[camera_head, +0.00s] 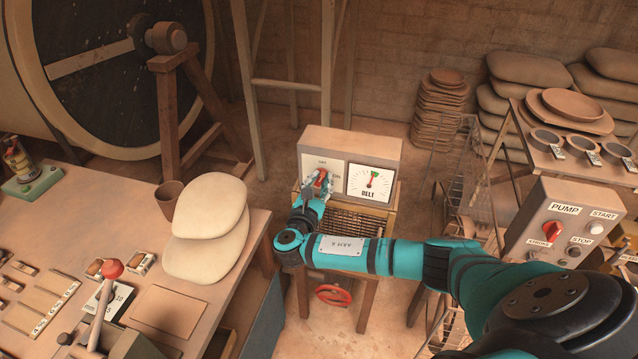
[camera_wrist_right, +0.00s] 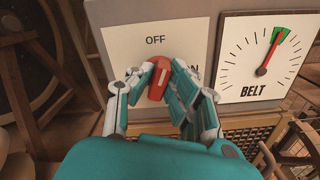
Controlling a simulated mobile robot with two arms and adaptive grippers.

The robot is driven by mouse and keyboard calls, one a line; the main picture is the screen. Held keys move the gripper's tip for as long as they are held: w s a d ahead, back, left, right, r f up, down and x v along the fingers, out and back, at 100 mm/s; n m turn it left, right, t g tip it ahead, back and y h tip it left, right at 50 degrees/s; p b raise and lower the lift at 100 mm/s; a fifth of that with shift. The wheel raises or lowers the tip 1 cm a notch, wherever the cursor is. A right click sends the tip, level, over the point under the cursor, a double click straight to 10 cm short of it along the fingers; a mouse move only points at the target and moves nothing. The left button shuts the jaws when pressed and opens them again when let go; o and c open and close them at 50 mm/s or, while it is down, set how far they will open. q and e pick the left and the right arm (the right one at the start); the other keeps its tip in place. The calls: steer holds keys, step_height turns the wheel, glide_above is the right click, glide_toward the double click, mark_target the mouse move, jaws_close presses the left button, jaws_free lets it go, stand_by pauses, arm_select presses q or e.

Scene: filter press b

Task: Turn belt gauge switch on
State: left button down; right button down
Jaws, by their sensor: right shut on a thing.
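The belt gauge box (camera_head: 350,144) stands beyond the bench, with a white switch plate on the left and the BELT dial (camera_head: 371,184) on the right. The red switch knob (camera_wrist_right: 159,79) sits on the plate, below the OFF label (camera_wrist_right: 155,40). My right gripper (camera_head: 319,183) is shut on the knob, with fingers on both sides of it in the right wrist view (camera_wrist_right: 158,86). The fingers partly cover the ON label to the right of the knob. The dial's red needle (camera_wrist_right: 270,52) points up into the green zone. My left gripper is not in view.
A bench (camera_head: 245,262) with two pale sacks (camera_head: 210,207) and a red-knobbed lever (camera_head: 110,268) is at the left. A PUMP panel (camera_head: 566,222) stands at the right. A red handwheel (camera_head: 333,295) is below my right arm.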

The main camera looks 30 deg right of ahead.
steer(key=m, duration=0.1)
steer(key=m+b, duration=0.1)
steer(key=m, duration=0.1)
steer(key=shift+s+f, duration=0.1)
steer(key=shift+f, duration=0.1)
steer(key=m+b, duration=0.2)
steer(key=m, duration=0.1)
steer(key=shift+f+m+b, duration=0.15)
steer(key=shift+m+b, duration=0.15)
steer(key=shift+b, duration=0.1)
steer(key=shift+d+m+b, duration=0.1)
steer(key=shift+m+b, duration=3.05)
steer(key=shift+m, duration=0.25)
steer(key=c, duration=1.3)
jaws_free()
